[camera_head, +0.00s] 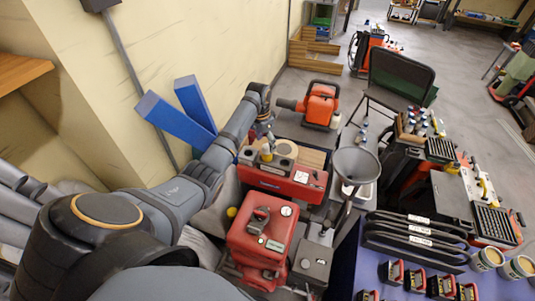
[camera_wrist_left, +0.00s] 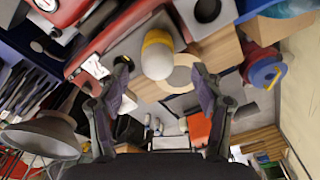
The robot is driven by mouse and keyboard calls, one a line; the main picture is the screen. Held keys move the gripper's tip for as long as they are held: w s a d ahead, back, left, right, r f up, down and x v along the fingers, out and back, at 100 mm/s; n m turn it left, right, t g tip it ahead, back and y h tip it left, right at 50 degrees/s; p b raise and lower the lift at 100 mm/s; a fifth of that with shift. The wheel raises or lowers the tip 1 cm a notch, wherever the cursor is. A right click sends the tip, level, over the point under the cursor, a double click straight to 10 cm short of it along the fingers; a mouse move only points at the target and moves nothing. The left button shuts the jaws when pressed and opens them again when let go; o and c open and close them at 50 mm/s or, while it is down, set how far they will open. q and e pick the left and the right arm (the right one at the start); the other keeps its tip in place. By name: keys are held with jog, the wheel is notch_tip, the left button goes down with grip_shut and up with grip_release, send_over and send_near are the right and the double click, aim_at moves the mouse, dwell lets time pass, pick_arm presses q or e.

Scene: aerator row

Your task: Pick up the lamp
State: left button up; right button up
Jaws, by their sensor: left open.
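The lamp appears to be a small rounded piece with a white dome and a yellow band (camera_wrist_left: 157,55). In the left wrist view the left gripper (camera_wrist_left: 161,69) is open, with one finger on each side of the lamp's white dome. I see no clear contact. My right gripper is in neither view.
A red toolbox (camera_head: 283,180) is in front of the lamp, and a wooden ring (camera_head: 286,148) is close beside it. A grey funnel (camera_head: 357,165) stands to the right. An orange machine (camera_head: 321,103) is behind. A blue beam (camera_head: 172,120) leans at the wall.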

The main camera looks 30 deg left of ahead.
aim_at(267, 152)
pick_arm(q)
jog(key=shift+w+f, duration=0.1)
jog(key=shift+f, duration=0.75)
jog(key=f, duration=0.4)
jog(key=shift+d, duration=0.2)
jog(key=shift+f, duration=0.35)
jog(key=shift+c, duration=0.2)
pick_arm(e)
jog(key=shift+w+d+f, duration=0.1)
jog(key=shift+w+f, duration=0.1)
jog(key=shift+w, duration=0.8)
pick_arm(q)
jog(key=c, duration=1.2)
